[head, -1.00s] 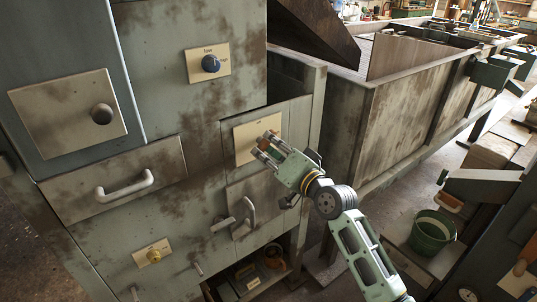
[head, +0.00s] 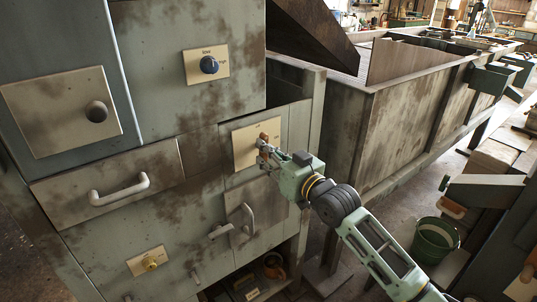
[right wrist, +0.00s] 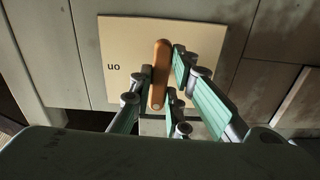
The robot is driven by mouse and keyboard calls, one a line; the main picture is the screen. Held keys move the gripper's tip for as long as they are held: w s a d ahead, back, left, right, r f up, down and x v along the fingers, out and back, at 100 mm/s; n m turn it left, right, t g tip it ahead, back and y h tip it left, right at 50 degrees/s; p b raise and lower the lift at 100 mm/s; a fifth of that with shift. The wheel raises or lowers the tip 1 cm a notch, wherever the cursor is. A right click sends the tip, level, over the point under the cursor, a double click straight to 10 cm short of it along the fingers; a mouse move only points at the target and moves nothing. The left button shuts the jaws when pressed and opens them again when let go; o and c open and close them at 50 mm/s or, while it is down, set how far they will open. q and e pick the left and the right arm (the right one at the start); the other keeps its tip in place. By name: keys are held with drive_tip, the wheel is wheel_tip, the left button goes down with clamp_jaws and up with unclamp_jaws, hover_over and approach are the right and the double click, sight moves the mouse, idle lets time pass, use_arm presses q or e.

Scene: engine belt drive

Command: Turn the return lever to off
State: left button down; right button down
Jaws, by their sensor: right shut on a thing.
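The return lever (head: 264,137) is a short orange-brown handle on a tan label plate (head: 243,151) on the cabinet front. In the right wrist view the lever (right wrist: 160,72) runs nearly straight up and down the picture, leaning slightly. The plate (right wrist: 208,38) shows "on" upside down to the lever's left; no other word can be read there. My right gripper (head: 264,154) is at the lever, its fingers (right wrist: 160,88) on either side of the handle and shut on it. The fingers hide part of the lever's base. My left gripper is out of view.
A blue-black knob (head: 209,65) is above on the cabinet, and a drawer handle (head: 120,190) is to the left. A small grey lever handle (head: 247,218) sits just below the plate. A long metal trough (head: 415,110) stands right of the cabinet.

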drive_tip(key=shift+f+n, duration=0.15)
drive_tip(key=shift+n, duration=0.25)
drive_tip(key=c, duration=1.7)
unclamp_jaws()
drive_tip(key=shift+s+d, duration=0.1)
drive_tip(key=v, duration=1.1)
drive_tip(key=shift+s+d, duration=0.2)
drive_tip(key=shift+s, duration=0.1)
